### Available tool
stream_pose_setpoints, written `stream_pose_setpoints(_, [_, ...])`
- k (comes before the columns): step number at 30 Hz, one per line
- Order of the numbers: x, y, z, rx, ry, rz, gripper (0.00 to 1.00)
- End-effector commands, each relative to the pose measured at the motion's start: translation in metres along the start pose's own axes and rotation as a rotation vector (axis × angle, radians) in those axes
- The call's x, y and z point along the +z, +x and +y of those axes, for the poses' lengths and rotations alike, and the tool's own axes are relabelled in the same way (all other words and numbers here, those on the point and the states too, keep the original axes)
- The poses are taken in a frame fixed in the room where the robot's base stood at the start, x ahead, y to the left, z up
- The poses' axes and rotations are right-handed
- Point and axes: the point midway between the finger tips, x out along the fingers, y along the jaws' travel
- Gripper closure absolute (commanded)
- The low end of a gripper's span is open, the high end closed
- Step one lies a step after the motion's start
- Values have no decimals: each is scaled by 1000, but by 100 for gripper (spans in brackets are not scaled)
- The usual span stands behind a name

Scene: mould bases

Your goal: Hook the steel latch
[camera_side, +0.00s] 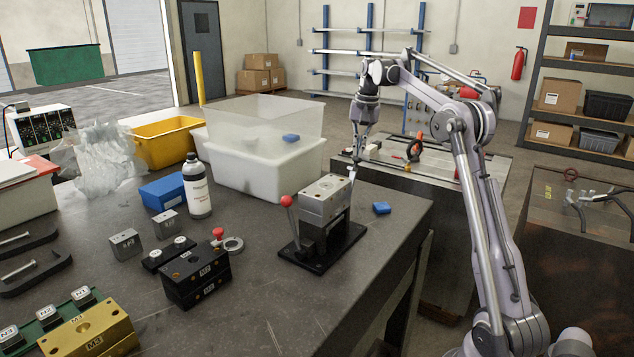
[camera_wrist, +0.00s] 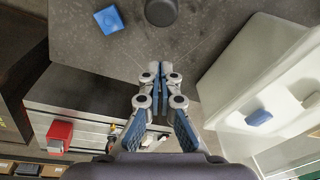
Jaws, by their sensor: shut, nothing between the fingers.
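A steel mould block (camera_side: 325,198) stands on a black base (camera_side: 322,246) near the right edge of the table in the side view. A lever with a red knob (camera_side: 286,201) rises at its left. No steel latch can be made out clearly; small bright metal shows at the block's upper right, too small to identify. My gripper (camera_side: 356,158) points down behind and above that right end in the side view. In the wrist view my gripper (camera_wrist: 161,70) has its fingertips together with nothing between them. Contact with the block cannot be told.
A white bin (camera_side: 255,168) stands behind and left of the block. A dark round part (camera_wrist: 161,11) lies beyond my fingertips. A black mould (camera_side: 195,276) and a bottle (camera_side: 197,190) stand left.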

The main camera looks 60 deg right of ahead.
Motion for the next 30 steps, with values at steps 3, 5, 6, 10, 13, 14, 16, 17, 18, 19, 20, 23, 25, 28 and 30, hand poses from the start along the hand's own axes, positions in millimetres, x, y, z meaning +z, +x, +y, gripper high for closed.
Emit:
stream_pose_setpoints(3, [11,1,0,0,-1,0,100])
stream_pose_setpoints(5, [17,-1,0,-1,-1,1,100])
stream_pose_setpoints(6, [20,-2,0,-1,-1,1,100])
stream_pose_setpoints(10, [30,-6,0,-1,-1,2,100])
stream_pose_setpoints(13, [35,-8,0,-1,-1,2,100])
stream_pose_setpoints(14, [36,-8,0,-1,-1,2,100])
stream_pose_setpoints(16, [38,-8,0,-1,-1,2,100])
stream_pose_setpoints(17, [38,-9,0,-1,-1,2,100])
stream_pose_setpoints(18, [38,-9,0,-1,-1,2,100])
stream_pose_setpoints(19, [38,-9,0,-1,-1,2,100])
stream_pose_setpoints(20, [38,-9,0,-1,-1,2,100])
stream_pose_setpoints(23, [38,-9,0,-1,-1,2,100])
stream_pose_setpoints(25, [38,-9,0,-1,-1,2,100])
stream_pose_setpoints(28, [40,-10,-1,2,-2,8,100])
stream_pose_setpoints(30, [43,-12,-3,11,-6,24,100])
